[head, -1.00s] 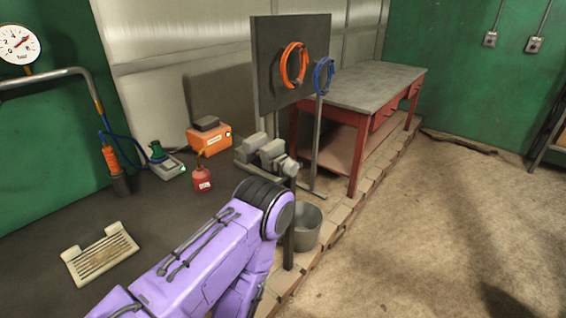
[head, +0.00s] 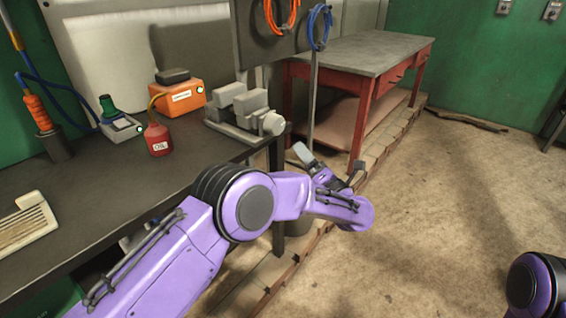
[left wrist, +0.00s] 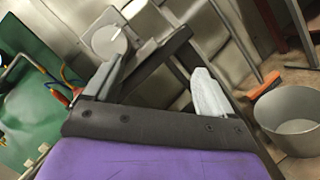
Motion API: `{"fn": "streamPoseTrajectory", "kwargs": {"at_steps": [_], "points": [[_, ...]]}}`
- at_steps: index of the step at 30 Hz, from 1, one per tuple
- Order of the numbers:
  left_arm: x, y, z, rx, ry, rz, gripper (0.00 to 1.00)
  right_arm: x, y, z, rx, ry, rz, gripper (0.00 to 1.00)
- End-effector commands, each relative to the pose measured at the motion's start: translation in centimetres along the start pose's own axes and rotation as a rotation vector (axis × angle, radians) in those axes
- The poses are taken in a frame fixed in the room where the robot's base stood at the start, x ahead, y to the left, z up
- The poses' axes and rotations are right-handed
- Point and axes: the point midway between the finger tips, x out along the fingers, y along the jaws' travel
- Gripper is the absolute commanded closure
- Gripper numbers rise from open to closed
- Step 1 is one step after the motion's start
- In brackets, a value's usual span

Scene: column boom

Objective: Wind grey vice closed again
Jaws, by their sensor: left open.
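The grey vice (head: 253,100) sits on the edge of the dark workbench, its round screw end facing the aisle. Whether its jaws meet is hard to tell at this size. In the left wrist view a pale round end with a bar across it (left wrist: 105,40), which looks like the vice's screw end, shows beyond one finger. My left gripper (head: 330,160) is open and empty, to the right of the vice and apart from it in the head view. Its two fingers also show in the left wrist view (left wrist: 158,82). My right gripper is out of view.
On the dark workbench (head: 100,200) stand a red oil can (head: 158,142), an orange box (head: 180,97) and a pale slotted tray (head: 25,227). A grey bucket (left wrist: 292,125) is on the floor side. A red-legged table (head: 365,50) is behind. Floor at right is open.

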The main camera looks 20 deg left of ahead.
Motion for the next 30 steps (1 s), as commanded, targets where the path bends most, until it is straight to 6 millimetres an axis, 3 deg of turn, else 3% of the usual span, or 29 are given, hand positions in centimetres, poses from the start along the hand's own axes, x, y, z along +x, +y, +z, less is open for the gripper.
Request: {"fn": "streamPoseTrajectory", "kwargs": {"at_steps": [1,3,6,9,11,24,30], "points": [[-0.5,0.3,1.1,-0.224,0.082,0.068,0.16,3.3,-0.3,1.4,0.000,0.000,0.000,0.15],[-0.9,2.7,2.7,-0.496,0.199,0.144,0.16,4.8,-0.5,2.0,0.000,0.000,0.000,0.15],[-1.6,4.9,3.8,-0.751,0.318,0.210,0.16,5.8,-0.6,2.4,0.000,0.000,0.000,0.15],[-1.7,6.0,4.2,-0.863,0.377,0.240,0.16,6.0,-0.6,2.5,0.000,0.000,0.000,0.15],[-1.2,6.3,4.1,-0.880,0.388,0.245,0.16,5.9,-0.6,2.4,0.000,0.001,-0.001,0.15],[6.7,6.8,0.5,-0.874,0.385,0.244,0.16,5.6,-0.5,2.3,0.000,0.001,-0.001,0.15],[7.7,6.8,0.0,-0.873,0.382,0.242,0.16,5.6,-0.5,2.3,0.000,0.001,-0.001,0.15]]}}
